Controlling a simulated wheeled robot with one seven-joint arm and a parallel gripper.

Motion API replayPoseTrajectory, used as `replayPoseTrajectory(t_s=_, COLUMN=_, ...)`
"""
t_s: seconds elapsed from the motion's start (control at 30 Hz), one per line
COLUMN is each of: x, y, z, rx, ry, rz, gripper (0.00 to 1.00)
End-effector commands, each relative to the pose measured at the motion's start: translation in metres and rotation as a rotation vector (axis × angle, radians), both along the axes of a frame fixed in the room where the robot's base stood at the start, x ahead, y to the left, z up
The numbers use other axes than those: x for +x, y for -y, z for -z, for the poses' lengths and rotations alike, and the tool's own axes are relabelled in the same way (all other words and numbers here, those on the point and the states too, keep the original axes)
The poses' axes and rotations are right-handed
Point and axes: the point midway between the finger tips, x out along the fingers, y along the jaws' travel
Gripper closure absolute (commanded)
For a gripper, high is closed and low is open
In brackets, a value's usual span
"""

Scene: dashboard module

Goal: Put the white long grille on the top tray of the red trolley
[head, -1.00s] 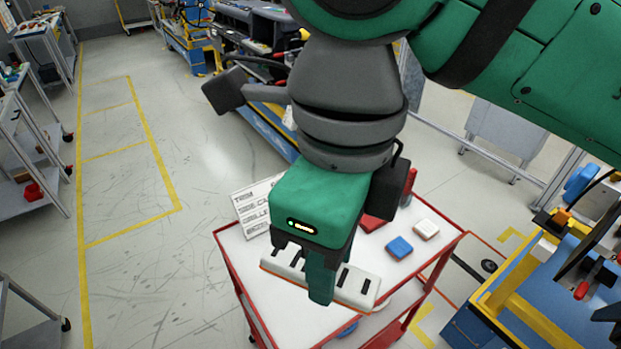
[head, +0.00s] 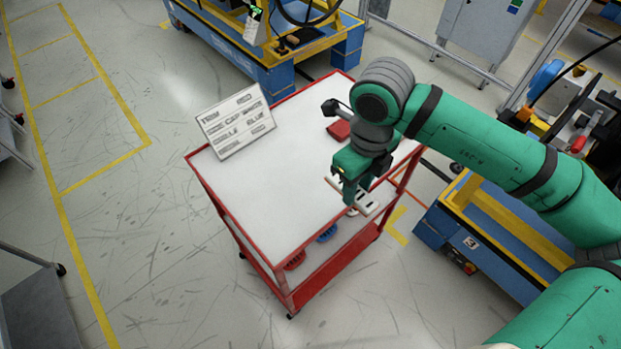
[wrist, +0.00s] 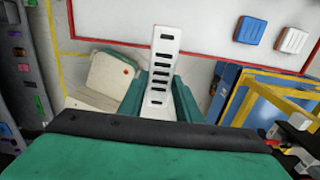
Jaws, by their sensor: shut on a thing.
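The white long grille (head: 370,207), a slim bar with several dark slots, is held by my gripper (head: 350,196) at the right edge of the trolley in the head view. In the wrist view the grille (wrist: 164,62) stands lengthwise between the green fingers, which are shut on it. Its far end overlaps the tray's red rim in that picture. The red trolley's white top tray (head: 265,190) is mostly bare. My gripper hides part of the grille, and its exact height above the tray is hard to tell.
A white sign (head: 235,122) stands at the tray's back left. A red block (head: 339,130) lies near the back right. The wrist view shows a blue block (wrist: 250,30) and a white block (wrist: 292,40) on the tray. A blue and yellow bench (head: 490,235) stands to the right.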

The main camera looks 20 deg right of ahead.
Motion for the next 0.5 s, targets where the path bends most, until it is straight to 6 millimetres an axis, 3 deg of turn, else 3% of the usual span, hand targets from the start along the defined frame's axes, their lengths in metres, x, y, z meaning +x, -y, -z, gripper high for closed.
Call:
replayPoseTrajectory(t_s=0.27, x=0.045, y=-0.044, z=0.027, rx=0.003, ry=-0.001, rz=-0.006, gripper=0.92)
replayPoseTrajectory(t_s=0.5, x=0.066, y=-0.064, z=0.064, rx=0.002, ry=-0.002, rz=-0.002, gripper=0.92)
